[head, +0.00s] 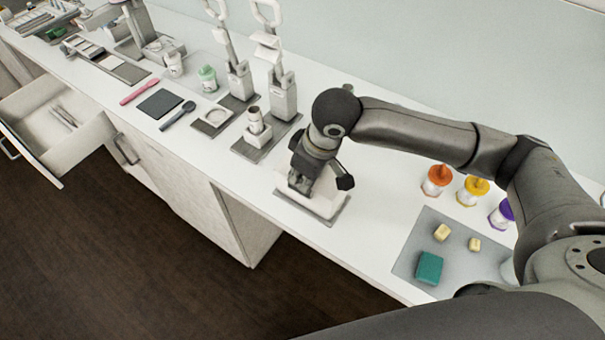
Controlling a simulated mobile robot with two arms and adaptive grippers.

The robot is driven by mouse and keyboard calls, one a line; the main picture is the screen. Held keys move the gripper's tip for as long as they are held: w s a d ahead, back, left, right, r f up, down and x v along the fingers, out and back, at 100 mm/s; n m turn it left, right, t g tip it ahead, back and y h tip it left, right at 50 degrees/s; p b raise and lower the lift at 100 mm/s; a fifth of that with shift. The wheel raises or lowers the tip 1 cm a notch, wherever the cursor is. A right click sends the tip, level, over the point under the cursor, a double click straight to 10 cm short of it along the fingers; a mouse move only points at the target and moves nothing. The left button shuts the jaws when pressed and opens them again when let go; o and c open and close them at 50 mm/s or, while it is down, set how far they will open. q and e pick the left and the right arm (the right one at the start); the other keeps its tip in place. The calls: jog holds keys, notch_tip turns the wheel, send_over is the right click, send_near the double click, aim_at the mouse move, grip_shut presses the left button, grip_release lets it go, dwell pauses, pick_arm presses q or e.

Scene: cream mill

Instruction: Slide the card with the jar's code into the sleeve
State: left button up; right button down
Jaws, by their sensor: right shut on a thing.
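My right gripper (318,184) points down over a white block-like holder (323,206) on a grey mat (338,217) in the middle of the counter. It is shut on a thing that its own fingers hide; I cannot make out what. A jar with a white lid (173,65) and a jar with a green lid (208,79) stand farther back on the left, their codes too small to read. Several flat cards or plates (86,47) lie on a dark tray (125,72) at the far left. I cannot tell which thing is the sleeve. My left gripper is out of view.
Two upright lever devices (283,97) stand at the back. Orange (436,182), yellow (472,191) and purple (503,213) containers and a green block (429,267) are at right. A drawer (62,118) stands open at left.

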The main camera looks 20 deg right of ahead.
dwell(0.4)
jog(key=shift+f+p, duration=0.3)
jog(key=shift+p, duration=0.05)
dwell(0.4)
jog(key=shift+s+f+p, duration=0.1)
jog(key=shift+p, duration=0.3)
jog(key=shift+s+f, duration=0.1)
jog(key=shift+f, duration=0.1)
jog(key=c, duration=1.6)
grip_release()
jog(key=shift+c, duration=0.2)
jog(key=shift+o, duration=0.6)
